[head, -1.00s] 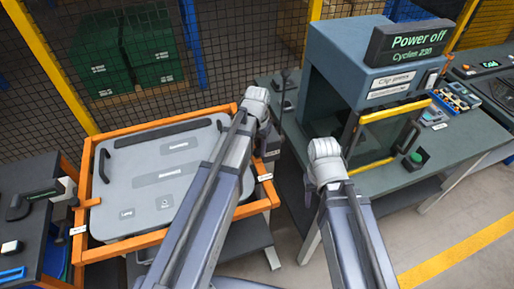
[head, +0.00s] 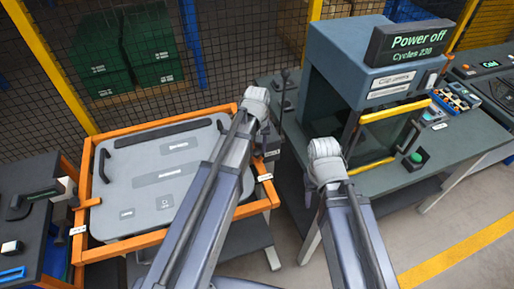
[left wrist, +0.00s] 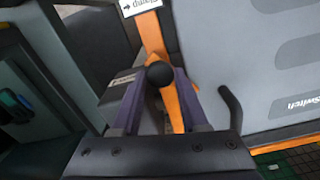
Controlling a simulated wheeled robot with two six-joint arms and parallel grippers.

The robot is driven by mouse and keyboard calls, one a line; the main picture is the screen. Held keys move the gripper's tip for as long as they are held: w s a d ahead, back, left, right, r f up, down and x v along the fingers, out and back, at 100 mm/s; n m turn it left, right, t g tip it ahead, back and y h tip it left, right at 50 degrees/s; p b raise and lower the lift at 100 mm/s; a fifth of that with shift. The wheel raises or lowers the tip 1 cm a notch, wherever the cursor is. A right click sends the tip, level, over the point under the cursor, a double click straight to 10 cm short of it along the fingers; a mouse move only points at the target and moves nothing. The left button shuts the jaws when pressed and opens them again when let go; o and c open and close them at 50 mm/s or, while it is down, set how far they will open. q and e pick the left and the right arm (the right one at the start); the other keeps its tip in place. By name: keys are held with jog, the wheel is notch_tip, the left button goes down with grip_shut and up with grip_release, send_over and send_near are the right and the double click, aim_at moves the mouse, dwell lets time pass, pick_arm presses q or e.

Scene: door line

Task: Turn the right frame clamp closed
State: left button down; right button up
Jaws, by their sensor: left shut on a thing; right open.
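The right frame clamp (left wrist: 160,73) shows in the left wrist view as a round black knob beside an orange bar, near its white clamp label (left wrist: 140,5). My left gripper (left wrist: 162,88) is shut on this clamp, with a finger on either side of it. In the head view my left gripper (head: 268,140) is at the right side of the orange frame (head: 268,196), and my own wrist and arm hide the clamp. The frame holds a grey door panel (head: 140,205). My right gripper (head: 312,190) is open, mostly hidden behind its wrist, by the press bench.
A clip press (head: 360,60) with a "Power off" display stands on a green-topped bench (head: 440,165) at the right. A left clamp (head: 88,203) sits on the frame's left side. A dark side table (head: 30,200) is at far left. Mesh fencing (head: 230,50) stands behind.

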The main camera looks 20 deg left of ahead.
aim_at(257, 151)
pick_arm(q)
jog(key=shift+n, duration=1)
jog(key=shift+c, duration=2.1)
grip_release()
jog(key=shift+r, duration=0.15)
notch_tip(257, 151, up, 8)
jog(key=p, duration=0.8)
jog(key=shift+f, duration=0.2)
jog(key=shift+c, duration=0.3)
